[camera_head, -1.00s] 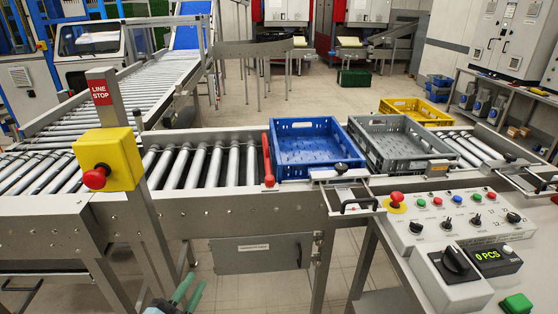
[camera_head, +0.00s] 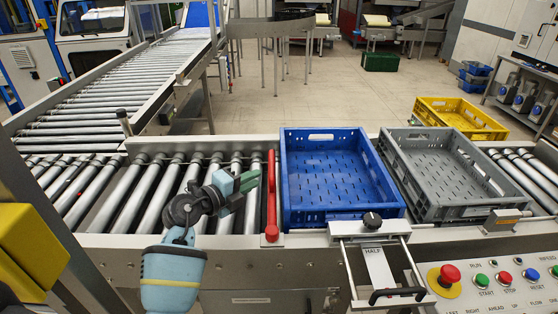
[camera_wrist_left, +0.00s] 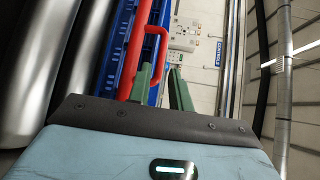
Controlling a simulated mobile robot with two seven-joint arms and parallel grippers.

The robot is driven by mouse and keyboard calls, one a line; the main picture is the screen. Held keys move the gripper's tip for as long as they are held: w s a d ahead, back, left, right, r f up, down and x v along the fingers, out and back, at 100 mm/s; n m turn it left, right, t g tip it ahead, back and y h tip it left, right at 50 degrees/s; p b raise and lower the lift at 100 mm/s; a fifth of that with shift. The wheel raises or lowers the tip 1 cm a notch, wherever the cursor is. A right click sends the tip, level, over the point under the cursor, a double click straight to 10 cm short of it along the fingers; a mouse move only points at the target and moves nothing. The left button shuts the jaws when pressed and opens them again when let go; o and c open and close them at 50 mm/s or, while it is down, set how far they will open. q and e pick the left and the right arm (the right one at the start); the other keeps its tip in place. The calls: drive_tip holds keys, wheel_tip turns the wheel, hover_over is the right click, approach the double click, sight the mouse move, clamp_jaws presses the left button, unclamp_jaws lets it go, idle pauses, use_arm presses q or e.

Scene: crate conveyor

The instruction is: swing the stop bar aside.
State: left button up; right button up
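The red stop bar (camera_head: 271,195) lies across the roller conveyor, just left of the blue crate (camera_head: 300,217). My left gripper (camera_head: 251,181) is close to the bar's left side, above the rollers. In the left wrist view its two green fingers (camera_wrist_left: 163,88) are apart with nothing between them. The stop bar with its red loop handle (camera_wrist_left: 163,48) is just beyond the fingertips there. The left finger overlaps the bar in that view, and I cannot tell whether they touch. My right gripper is in neither view.
A grey crate (camera_head: 423,211) stands right of the blue one, and a yellow crate (camera_head: 489,133) lies behind it. A black-handled slide (camera_head: 378,268) and a button panel (camera_head: 500,287) are at the front right. A yellow box (camera_head: 25,250) is at near left.

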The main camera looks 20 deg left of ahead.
sight(271, 169)
use_arm(q)
drive_tip(key=shift+x, duration=3.8)
drive_tip(key=shift+c, duration=0.3)
clamp_jaws()
